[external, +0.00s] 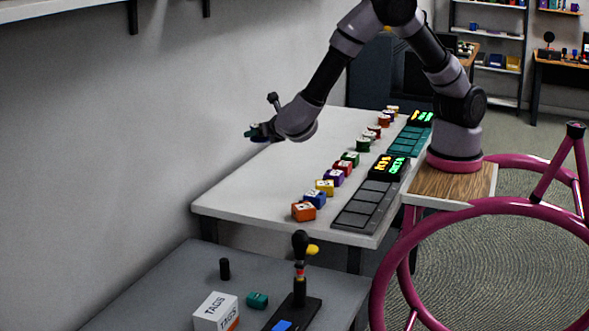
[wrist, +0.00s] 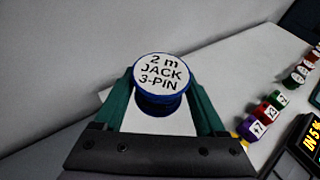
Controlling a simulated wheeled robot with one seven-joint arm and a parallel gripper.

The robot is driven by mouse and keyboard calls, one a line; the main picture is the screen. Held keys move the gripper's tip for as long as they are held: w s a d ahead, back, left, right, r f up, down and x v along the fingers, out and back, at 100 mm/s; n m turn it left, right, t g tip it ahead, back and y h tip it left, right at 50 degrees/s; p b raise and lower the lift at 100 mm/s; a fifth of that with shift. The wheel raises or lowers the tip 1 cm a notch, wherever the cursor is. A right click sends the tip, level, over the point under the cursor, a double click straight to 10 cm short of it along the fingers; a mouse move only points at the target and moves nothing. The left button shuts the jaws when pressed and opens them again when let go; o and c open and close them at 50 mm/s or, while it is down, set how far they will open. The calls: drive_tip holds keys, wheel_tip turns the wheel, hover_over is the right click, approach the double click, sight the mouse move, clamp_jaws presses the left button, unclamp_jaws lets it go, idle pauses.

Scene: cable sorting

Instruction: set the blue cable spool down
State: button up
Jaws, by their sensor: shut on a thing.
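The blue cable spool (wrist: 158,105) shows in the wrist view with a white round top lettered "2 m JACK 3-PIN". My gripper (wrist: 160,98) is shut on it, one green finger on each side. The lettered face points at the wrist camera. In the external view my gripper (external: 257,132) is above the far left part of the white table (external: 235,195), close to the wall; the spool is too small to make out clearly there. The spool seems to be held above the table, but the height of its hidden underside cannot be told.
A row of coloured labelled blocks and spools, with an orange block (external: 304,211) at the near end, runs along the table's right side. Beside it lie a dark panel with a lit display (external: 390,167) and a teal panel (external: 408,141). The table's left half is clear.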

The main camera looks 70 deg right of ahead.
drive_tip(key=s+a+n+t+y, duration=0.2)
drive_tip(key=s+a+n+y, duration=0.35)
drive_tip(key=a, duration=0.65)
drive_tip(key=n+y, duration=0.4)
drive_tip(key=y, duration=0.1)
hover_over(273, 277)
drive_tip(key=shift+t, duration=0.3)
wheel_tip(273, 277, down, 32)
drive_tip(key=shift+a+f, duration=0.1)
drive_tip(key=shift+f, duration=0.05)
drive_tip(key=shift+f, duration=0.15)
drive_tip(key=o, duration=1.4)
drive_tip(key=shift+o, duration=0.2)
drive_tip(key=shift+r, duration=0.2)
drive_tip(key=v, duration=1.2)
